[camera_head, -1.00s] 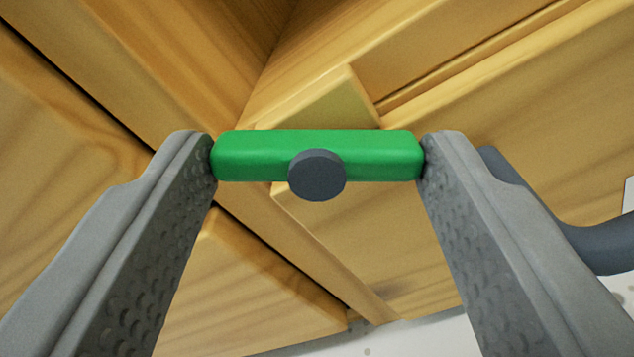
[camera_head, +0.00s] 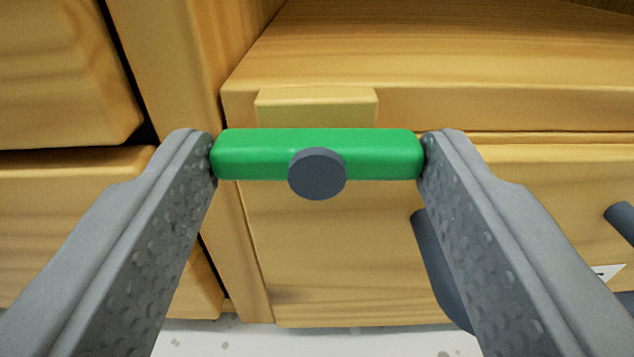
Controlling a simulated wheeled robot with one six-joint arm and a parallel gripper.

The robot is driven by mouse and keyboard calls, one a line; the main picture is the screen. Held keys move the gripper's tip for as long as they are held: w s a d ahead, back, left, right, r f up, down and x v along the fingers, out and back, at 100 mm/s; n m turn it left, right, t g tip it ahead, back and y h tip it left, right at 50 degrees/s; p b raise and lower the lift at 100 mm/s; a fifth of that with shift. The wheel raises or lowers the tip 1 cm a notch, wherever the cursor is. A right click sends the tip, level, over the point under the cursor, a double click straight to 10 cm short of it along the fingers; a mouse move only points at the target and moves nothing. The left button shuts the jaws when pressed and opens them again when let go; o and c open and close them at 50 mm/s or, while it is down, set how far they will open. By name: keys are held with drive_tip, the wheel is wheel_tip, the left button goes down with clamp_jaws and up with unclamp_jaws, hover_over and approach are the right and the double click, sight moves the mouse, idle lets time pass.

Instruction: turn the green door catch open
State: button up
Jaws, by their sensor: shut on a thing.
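The green door catch (camera_head: 245,155) is a short bar with a round dark grey pivot knob (camera_head: 317,174) at its middle. It lies level across the picture, in front of a small wooden block (camera_head: 316,106) on the cabinet. My gripper (camera_head: 317,157) is shut on the catch, one fingertip pressing each end of the bar. The fingers hide parts of the cabinet front on both sides.
A wooden door or drawer front (camera_head: 340,260) with a dark handle (camera_head: 440,265), partly behind the right finger, is below the catch. Wooden fronts (camera_head: 70,225) stand at left. An open shelf (camera_head: 430,60) is above. Pale speckled floor (camera_head: 300,342) shows at the bottom.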

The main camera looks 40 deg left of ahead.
drive_tip(key=shift+n, duration=0.3)
drive_tip(key=o, duration=0.7)
drive_tip(key=v, duration=1.7)
drive_tip(key=shift+s, duration=0.2)
drive_tip(key=shift+d, duration=0.15)
